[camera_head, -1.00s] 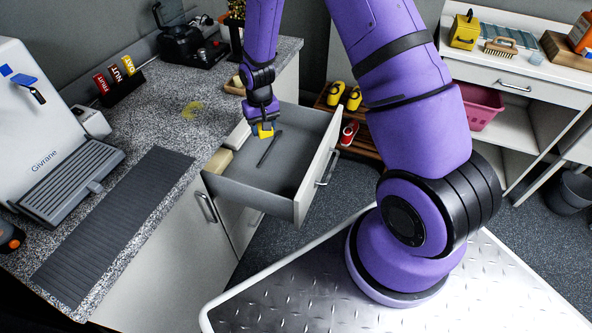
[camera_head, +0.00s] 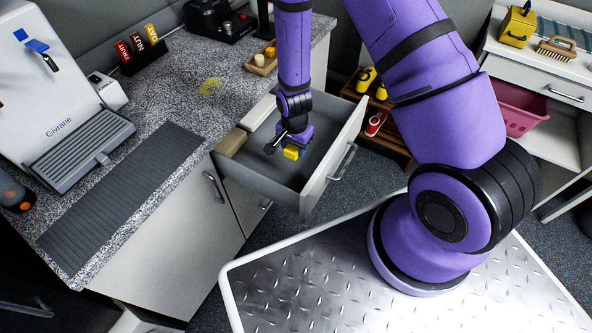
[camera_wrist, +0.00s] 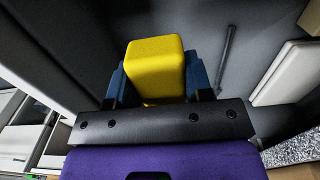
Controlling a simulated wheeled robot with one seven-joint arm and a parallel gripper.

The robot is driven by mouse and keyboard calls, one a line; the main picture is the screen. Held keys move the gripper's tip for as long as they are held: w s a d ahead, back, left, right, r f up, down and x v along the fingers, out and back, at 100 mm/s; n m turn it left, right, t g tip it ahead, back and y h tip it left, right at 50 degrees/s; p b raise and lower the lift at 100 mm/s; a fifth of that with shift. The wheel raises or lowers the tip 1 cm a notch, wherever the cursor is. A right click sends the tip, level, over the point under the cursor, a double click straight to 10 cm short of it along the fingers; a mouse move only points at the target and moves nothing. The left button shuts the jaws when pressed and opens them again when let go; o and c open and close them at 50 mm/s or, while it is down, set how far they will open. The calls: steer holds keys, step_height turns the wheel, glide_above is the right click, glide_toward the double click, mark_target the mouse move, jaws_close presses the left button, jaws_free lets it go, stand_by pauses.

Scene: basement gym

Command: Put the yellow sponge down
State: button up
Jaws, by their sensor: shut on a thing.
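The yellow sponge (camera_head: 291,152) is between the fingers of my gripper (camera_head: 293,145), which is shut on it. In the head view both are over the inside of an open grey drawer (camera_head: 333,170). The wrist view shows the sponge (camera_wrist: 155,62) between the two blue fingers, with the dark drawer floor (camera_wrist: 205,30) beyond it. Whether the sponge touches the floor cannot be told.
A dark thin stick (camera_wrist: 226,60) lies in the drawer beside the sponge. A beige block (camera_head: 231,142) and a pale box (camera_head: 258,112) are along the drawer's left side. The speckled counter (camera_head: 185,100) adjoins the drawer.

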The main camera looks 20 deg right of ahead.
mark_target(295, 172)
steer(key=shift+f, duration=5.1)
steer(key=shift+f, duration=0.15)
steer(key=o, duration=1)
steer(key=shift+o, duration=0.2)
